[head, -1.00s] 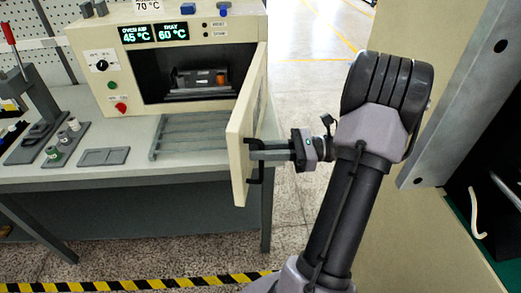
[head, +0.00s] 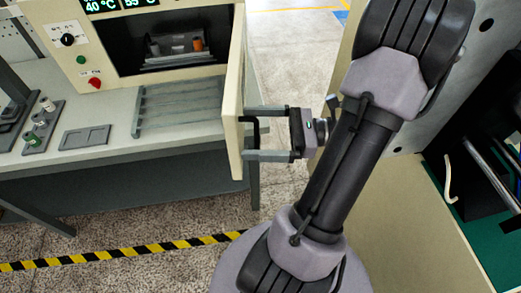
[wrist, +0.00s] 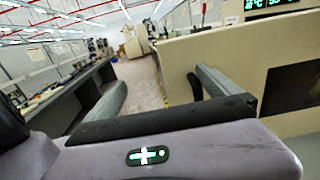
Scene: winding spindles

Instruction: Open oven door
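The oven (head: 55,15) is cream-coloured and stands on the bench. Its cavity is exposed, with a dark tray holding an orange item inside. The oven door (head: 236,100) stands wide open, seen nearly edge-on in the head view and projecting over the bench's right front. Its black handle (head: 256,134) is on the door's right-hand face. My gripper (head: 250,133) is open, with its fingers well apart above and below the handle; I cannot tell whether either finger touches the door. In the wrist view, the spread gripper (wrist: 160,90) has no object gripped between its fingers.
The bench (head: 100,155) holds a slatted grey rack (head: 180,105), a flat tray (head: 85,137) and a spool holder (head: 42,122) left of the door. Striped yellow-black tape (head: 150,248) crosses the floor. A cream machine with a green interior (head: 470,225) stands close on the right.

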